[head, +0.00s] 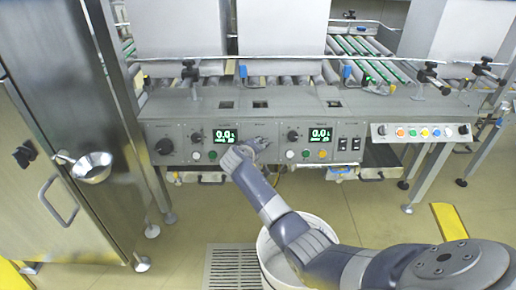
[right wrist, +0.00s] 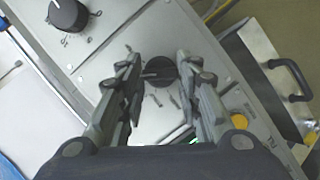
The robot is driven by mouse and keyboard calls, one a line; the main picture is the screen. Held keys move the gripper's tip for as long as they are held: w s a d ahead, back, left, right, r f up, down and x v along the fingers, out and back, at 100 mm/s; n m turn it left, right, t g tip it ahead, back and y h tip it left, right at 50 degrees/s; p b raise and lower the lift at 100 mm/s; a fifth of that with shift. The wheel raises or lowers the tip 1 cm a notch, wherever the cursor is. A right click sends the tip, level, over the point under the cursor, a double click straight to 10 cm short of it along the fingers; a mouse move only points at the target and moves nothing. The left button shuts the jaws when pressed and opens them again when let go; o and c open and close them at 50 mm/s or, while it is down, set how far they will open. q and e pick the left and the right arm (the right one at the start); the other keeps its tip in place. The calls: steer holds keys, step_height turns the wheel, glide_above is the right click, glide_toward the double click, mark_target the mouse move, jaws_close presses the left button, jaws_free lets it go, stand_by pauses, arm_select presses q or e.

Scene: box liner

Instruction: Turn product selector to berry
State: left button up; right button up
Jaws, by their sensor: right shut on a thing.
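My right gripper (head: 262,142) reaches the front of the grey control panel (head: 186,127). It covers the spot on the panel between the left display and the small knob (head: 293,135). In the right wrist view my gripper (right wrist: 163,75) has a finger on each side of a round black knob (right wrist: 159,71) and is shut on it. Small marks surround the knob; I cannot read them, so I cannot tell which setting it points to. My left gripper is not in view.
A neighbouring black knob (right wrist: 68,16) and a yellow button (right wrist: 238,120) lie close to my fingers. Green-lit displays (head: 225,135) sit along the panel. A handled tray (right wrist: 262,70) is below it. A white bin (head: 268,258) stands on the floor near my arm.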

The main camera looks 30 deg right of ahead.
steer(key=shift+f, duration=0.2)
steer(key=o, duration=1)
steer(key=shift+o, duration=0.2)
steer(key=shift+r, duration=0.1)
steer(key=v, duration=1.2)
